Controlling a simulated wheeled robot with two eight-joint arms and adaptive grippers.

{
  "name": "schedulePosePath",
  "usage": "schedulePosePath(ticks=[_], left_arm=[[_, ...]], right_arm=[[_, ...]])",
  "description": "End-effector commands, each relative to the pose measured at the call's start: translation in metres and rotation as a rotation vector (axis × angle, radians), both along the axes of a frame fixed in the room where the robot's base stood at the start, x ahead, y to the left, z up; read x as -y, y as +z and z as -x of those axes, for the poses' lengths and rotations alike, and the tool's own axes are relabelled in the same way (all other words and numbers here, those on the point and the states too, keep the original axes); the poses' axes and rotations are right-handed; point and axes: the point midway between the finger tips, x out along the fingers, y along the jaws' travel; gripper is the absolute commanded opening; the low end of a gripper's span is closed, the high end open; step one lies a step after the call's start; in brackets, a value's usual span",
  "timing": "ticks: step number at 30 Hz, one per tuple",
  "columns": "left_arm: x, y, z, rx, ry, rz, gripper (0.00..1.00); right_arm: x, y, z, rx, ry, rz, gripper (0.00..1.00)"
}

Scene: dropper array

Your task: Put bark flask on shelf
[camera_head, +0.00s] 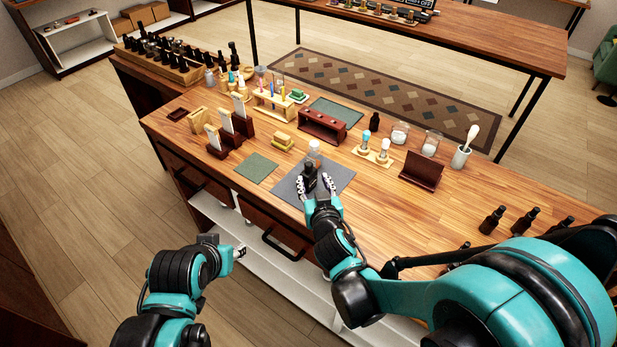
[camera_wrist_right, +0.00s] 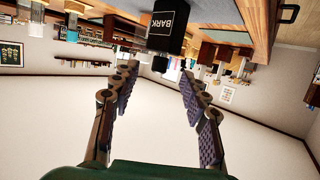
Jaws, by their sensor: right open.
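The bark flask is a small black bottle (camera_head: 310,177) with a white-lettered "BARK" label, which reads in the right wrist view (camera_wrist_right: 166,26). It stands on a dark grey mat (camera_head: 338,172) on the workbench. My right gripper (camera_head: 314,187) is open, its fingers reaching toward the flask from the near side. In the right wrist view, the open fingers (camera_wrist_right: 158,75) show with the flask just beyond their tips. Contact cannot be told. My left gripper (camera_head: 240,252) hangs before the bench front at the lower left; its jaws are too small to read. Which furniture is the shelf is unclear.
A clear glass jar (camera_head: 314,148) stands just behind the flask. A dark red rack (camera_head: 322,125), a wooden holder with two droppers (camera_head: 373,155) and a dark red stand (camera_head: 421,171) are behind and right. A stepped wooden tray of black bottles (camera_head: 190,75) is far left.

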Motion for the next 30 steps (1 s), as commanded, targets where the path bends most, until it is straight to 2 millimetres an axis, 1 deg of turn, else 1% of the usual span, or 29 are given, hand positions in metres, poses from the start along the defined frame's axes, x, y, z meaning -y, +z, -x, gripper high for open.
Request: schedulePosePath(ticks=[6,11,18,21,26,27,29,30], left_arm=[[0.0,-0.006,0.0,0.0,0.0,0.0,0.4],[0.0,-0.009,0.0,0.0,0.0,0.0,0.4],[0.0,-0.018,0.0,0.0,0.0,0.0,0.4],[0.0,-0.018,0.0,0.0,0.0,0.0,0.4],[0.0,-0.017,0.0,0.0,0.0,0.0,0.4],[0.0,-0.017,0.0,0.0,0.0,0.0,0.4],[0.0,-0.017,0.0,0.0,0.0,0.0,0.4],[0.0,-0.017,0.0,0.0,0.0,0.0,0.4]], right_arm=[[-0.005,-0.007,-0.022,0.004,0.002,-0.002,0.45],[-0.007,-0.009,-0.035,0.003,0.003,-0.001,0.45],[-0.013,-0.015,-0.071,0.003,0.001,-0.001,0.45],[-0.014,-0.015,-0.076,0.003,0.002,-0.001,0.45],[-0.014,-0.015,-0.075,0.003,0.002,-0.001,0.45],[-0.014,-0.015,-0.075,0.003,0.002,-0.001,0.34],[-0.014,-0.015,-0.075,0.003,0.002,-0.001,0.19],[-0.014,-0.015,-0.075,0.003,0.002,-0.001,0.08]])
